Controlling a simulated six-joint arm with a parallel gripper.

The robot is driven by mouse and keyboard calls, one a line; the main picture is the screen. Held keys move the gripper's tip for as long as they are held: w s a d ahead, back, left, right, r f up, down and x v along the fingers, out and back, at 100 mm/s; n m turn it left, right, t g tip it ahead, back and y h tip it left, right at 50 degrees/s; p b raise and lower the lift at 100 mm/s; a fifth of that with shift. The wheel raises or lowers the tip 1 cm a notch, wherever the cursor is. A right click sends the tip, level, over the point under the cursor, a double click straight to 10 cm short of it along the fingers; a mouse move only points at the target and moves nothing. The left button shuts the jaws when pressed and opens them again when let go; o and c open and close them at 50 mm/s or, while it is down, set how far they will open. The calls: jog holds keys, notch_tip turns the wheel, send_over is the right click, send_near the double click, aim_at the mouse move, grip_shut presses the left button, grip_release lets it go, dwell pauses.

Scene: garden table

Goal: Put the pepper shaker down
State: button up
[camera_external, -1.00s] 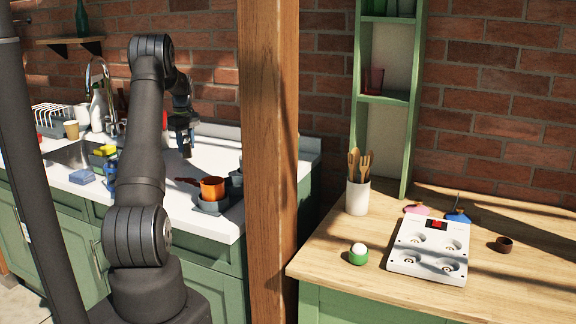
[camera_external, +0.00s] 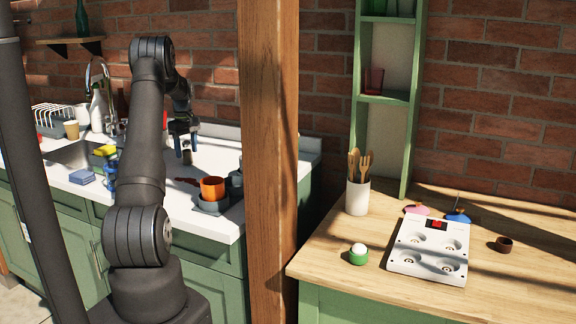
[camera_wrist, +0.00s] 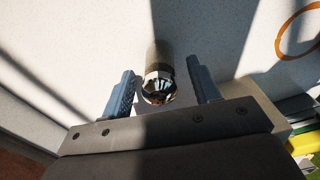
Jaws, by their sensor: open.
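The pepper shaker (camera_wrist: 159,75) stands on the white counter in the wrist view, a small cylinder with a shiny metal top. My gripper (camera_wrist: 162,88) is open, with one blue finger on each side of the shaker and a visible gap to both. In the external view my gripper (camera_external: 186,150) is low over the white counter (camera_external: 222,150), and the shaker (camera_external: 187,158) shows as a small dark shape between the fingers.
An orange pot (camera_external: 212,188) sits on a grey pan at the counter's front right. A yellow sponge (camera_external: 104,150) and a blue sponge (camera_external: 82,177) lie near the sink at left. A wooden post (camera_external: 268,160) stands right of the counter.

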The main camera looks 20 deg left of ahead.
aim_at(186, 141)
notch_tip(186, 141, up, 12)
jog(key=shift+f, duration=0.1)
dwell(0.5)
jog(key=shift+f, duration=4.35)
